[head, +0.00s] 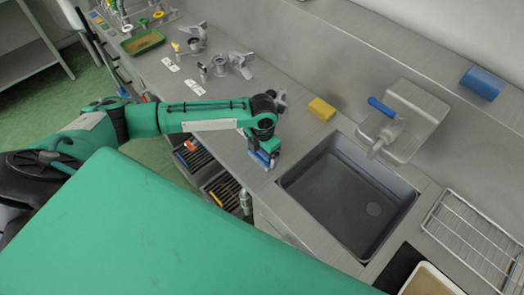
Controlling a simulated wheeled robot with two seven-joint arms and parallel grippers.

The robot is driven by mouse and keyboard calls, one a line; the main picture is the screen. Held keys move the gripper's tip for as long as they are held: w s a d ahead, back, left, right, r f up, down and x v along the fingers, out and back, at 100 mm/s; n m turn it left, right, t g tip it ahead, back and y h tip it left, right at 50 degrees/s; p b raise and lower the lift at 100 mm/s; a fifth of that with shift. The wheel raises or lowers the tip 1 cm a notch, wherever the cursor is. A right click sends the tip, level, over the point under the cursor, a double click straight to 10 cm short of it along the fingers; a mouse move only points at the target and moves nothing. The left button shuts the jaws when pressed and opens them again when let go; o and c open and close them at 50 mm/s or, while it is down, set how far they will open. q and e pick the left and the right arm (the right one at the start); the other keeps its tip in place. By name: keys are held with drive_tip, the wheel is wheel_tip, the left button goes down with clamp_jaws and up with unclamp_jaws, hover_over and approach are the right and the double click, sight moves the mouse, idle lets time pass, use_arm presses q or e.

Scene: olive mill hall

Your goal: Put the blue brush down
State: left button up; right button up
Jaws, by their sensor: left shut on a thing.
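My left arm reaches in from the left over the steel counter, and my left gripper (264,160) points down close to the counter's front edge, left of the sink. It is shut on the blue brush (268,154), of which only a small blue part shows between the fingers. The gripper and wrist hide the rest of the brush. I cannot tell whether the brush touches the counter (293,137). My right gripper is not in view.
A sink (345,200) with a blue-handled tap (385,115) lies right of the gripper. A yellow sponge (321,109) sits behind it. Metal parts (220,65) stand farther left. Open drawers (222,187) sit below the front edge.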

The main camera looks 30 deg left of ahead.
use_arm(q)
drive_tip(key=o, duration=0.9)
drive_tip(key=shift+f, duration=0.1)
drive_tip(key=shift+c, duration=0.2)
wheel_tip(320, 180, up, 11)
drive_tip(key=b, duration=0.3)
drive_tip(key=shift+r, duration=0.7)
drive_tip(key=shift+d, duration=0.1)
